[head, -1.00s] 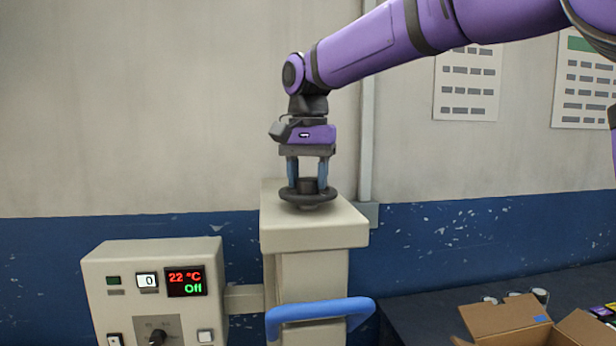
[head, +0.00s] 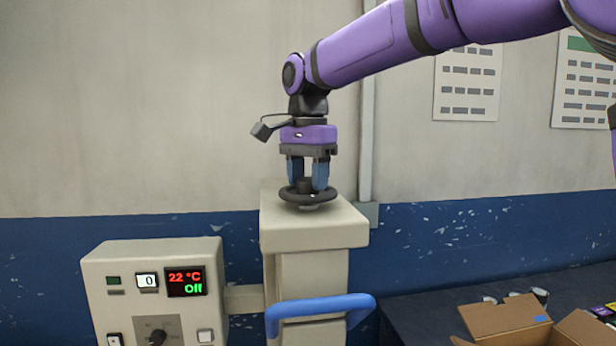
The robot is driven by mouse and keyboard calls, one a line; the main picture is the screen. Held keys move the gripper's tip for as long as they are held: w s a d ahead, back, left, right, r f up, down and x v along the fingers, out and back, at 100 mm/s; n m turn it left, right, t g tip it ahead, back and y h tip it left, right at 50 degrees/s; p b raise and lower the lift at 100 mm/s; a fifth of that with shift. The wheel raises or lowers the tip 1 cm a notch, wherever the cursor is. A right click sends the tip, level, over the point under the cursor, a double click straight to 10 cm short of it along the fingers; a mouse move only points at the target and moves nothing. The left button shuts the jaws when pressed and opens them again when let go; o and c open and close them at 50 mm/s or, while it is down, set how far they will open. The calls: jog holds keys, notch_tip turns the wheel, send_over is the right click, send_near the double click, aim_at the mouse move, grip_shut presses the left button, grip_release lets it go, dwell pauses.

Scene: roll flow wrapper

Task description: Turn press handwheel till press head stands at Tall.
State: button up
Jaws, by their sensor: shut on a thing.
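The press handwheel (head: 308,198) is a dark round wheel with a raised hub, lying flat on top of the cream press column (head: 314,235). My gripper (head: 307,186) points straight down over it. Its two blue fingers are shut on the handwheel's hub. A blue bar handle (head: 320,308) sits on the front of the column. The press head and any height scale with a Tall mark are not seen in this view.
A cream control box (head: 155,265) stands left of the column, with a display reading 22 °C and Off, a counter at 0 and a dark knob. An open cardboard box (head: 505,320) lies on the dark table at lower right. A pipe runs up the wall behind.

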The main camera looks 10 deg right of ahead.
aim_at(308, 179)
jog(key=o, duration=0.9)
notch_tip(308, 179, up, 11)
jog(key=shift+f, duration=0.1)
dwell(0.4)
jog(key=s+d+f+n+t, duration=0.1)
jog(key=s+d+f+n, duration=0.2)
jog(key=s+d+f, duration=0.3)
jog(key=s+d+f+n+t, duration=0.2)
jog(key=s+d+f, duration=0.5)
jog(key=s, duration=0.4)
jog(key=s+d+f+n+t, duration=0.2)
jog(key=s+d+f+n, duration=0.2)
jog(key=s+d+f, duration=0.3)
jog(key=shift+s+d+f, duration=0.1)
jog(key=shift+s+d, duration=0.15)
jog(key=shift+s, duration=0.4)
jog(key=shift+s+d, duration=0.25)
jog(key=shift+s, duration=0.4)
